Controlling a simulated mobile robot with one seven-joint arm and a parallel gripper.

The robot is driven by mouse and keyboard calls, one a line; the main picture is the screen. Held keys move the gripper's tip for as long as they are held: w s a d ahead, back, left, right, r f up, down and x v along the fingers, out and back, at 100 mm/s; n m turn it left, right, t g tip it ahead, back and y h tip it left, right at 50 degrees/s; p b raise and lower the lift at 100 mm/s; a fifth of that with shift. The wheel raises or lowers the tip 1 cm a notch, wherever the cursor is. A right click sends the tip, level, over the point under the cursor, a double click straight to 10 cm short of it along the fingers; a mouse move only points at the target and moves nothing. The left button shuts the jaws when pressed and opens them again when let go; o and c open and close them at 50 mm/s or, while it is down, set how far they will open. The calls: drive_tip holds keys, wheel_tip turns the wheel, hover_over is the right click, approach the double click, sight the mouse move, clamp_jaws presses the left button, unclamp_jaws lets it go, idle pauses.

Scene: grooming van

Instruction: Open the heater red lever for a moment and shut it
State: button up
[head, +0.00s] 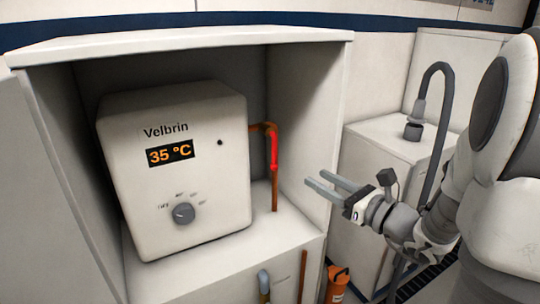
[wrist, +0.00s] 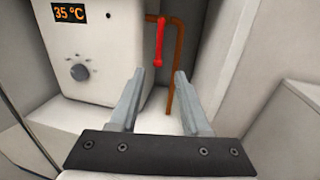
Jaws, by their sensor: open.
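The white Velbrin heater (head: 180,185) stands in an open-fronted cabinet, its display reading 35 °C and a grey knob (head: 183,213) below. The red lever (head: 274,152) lies along the vertical part of the copper pipe on the heater's right side. In the wrist view the red lever (wrist: 159,42) hangs down beside the pipe, beyond my fingertips. My gripper (head: 332,183) is open and empty, in front of the cabinet's right side and apart from the lever. In the wrist view my gripper (wrist: 159,77) points toward the lever and pipe.
The cabinet's right wall (head: 312,120) stands close to the pipe. A second white cabinet (head: 385,150) with a grey hose (head: 432,72) is to the right. An orange cylinder (head: 338,284) and lower pipes sit below. The space between my fingers and the lever looks clear.

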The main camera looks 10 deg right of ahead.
sight(274, 163)
drive_tip(key=b+x, duration=0.3)
drive_tip(key=x, duration=1.3)
drive_tip(key=shift+s+a, duration=0.1)
clamp_jaws()
idle(0.7)
